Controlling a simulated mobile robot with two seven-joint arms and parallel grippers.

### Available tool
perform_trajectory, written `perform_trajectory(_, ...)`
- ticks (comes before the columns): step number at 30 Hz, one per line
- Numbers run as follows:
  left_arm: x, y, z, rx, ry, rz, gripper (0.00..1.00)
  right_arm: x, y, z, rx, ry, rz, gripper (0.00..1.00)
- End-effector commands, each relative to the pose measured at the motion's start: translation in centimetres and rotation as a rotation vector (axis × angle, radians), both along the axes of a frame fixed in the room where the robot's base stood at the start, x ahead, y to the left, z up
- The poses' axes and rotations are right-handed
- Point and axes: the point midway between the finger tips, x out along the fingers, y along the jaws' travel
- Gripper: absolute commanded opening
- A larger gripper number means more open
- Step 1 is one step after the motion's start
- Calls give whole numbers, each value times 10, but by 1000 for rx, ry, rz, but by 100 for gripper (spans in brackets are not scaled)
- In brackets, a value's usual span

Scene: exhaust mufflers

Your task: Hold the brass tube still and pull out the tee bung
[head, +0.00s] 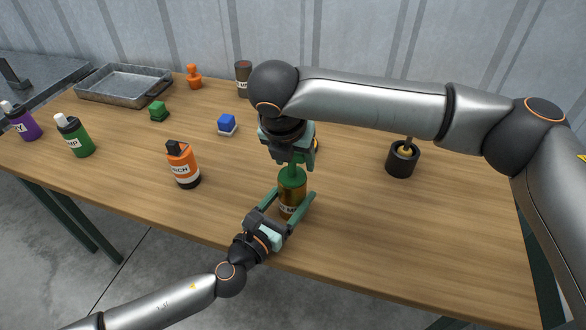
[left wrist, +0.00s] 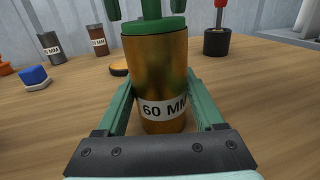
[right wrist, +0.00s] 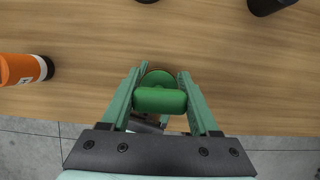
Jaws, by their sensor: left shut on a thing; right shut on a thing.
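The brass tube (head: 291,204) stands upright near the table's front edge. Its "60 MM" label faces the left wrist camera (left wrist: 163,108). My left gripper (head: 289,203) is shut on the tube, one finger on each side. The green tee bung (head: 292,174) sits in the tube's top, its disc at the rim in the left wrist view (left wrist: 153,25). My right gripper (head: 294,158) points down from above and is shut on the bung's crossbar (right wrist: 160,100). How deep the bung's plug reaches inside the tube is hidden.
An orange bottle (head: 182,166) stands to the left, a blue block (head: 227,124) behind it. A black cylinder (head: 402,162) stands to the right. A green bottle (head: 75,138) and a metal tray (head: 124,86) are farther left. The table's right front is clear.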

Motion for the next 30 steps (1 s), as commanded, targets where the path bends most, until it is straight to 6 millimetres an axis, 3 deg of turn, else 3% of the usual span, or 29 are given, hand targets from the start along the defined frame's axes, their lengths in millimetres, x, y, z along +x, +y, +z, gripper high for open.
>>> perform_trajectory(5,0,0,0,0,0,0,7,1,1,21,2,-4,0,0)
perform_trajectory(16,0,0,0,1,1,0,7,0,1,89,2,-3,0,0)
perform_trajectory(28,0,0,0,0,0,0,7,0,0,100,0,0,0,0)
perform_trajectory(29,0,0,0,0,0,0,73,0,0,100,0,0,0,0)
perform_trajectory(30,0,0,0,0,0,0,78,0,0,100,0,0,0,0)
